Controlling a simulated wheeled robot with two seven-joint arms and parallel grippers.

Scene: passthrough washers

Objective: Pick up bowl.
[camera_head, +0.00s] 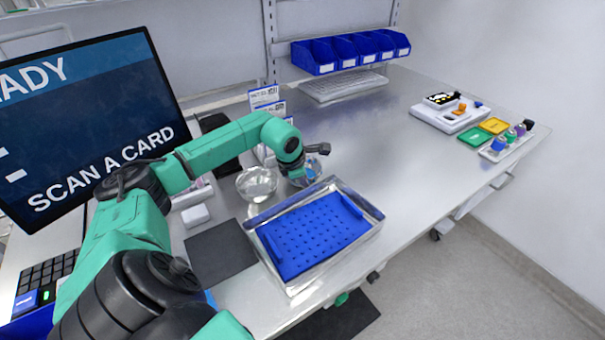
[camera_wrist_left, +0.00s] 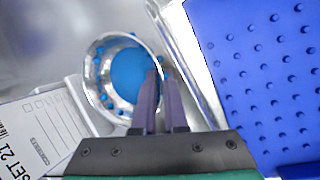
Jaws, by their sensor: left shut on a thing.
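A small metal bowl (camera_head: 312,174) with blue contents stands behind the tray on the steel table, partly hidden by my left arm. In the left wrist view the bowl (camera_wrist_left: 98,52) shows a shiny rim and a round blue patch inside. My left gripper (camera_head: 314,160) is over the bowl. In the wrist view its purple fingers (camera_wrist_left: 160,82) are close together at the bowl's right rim, shut on its wall. I cannot tell whether the bowl is off the table. A second, clear-looking bowl (camera_head: 257,184) stands to its left. My right gripper is not in view.
A metal tray (camera_head: 375,217) with a blue perforated mat (camera_head: 310,232) lies close in front of the bowl. Small labelled cards (camera_head: 264,97) stand behind. A monitor (camera_head: 90,120) fills the left. The table's right middle is clear.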

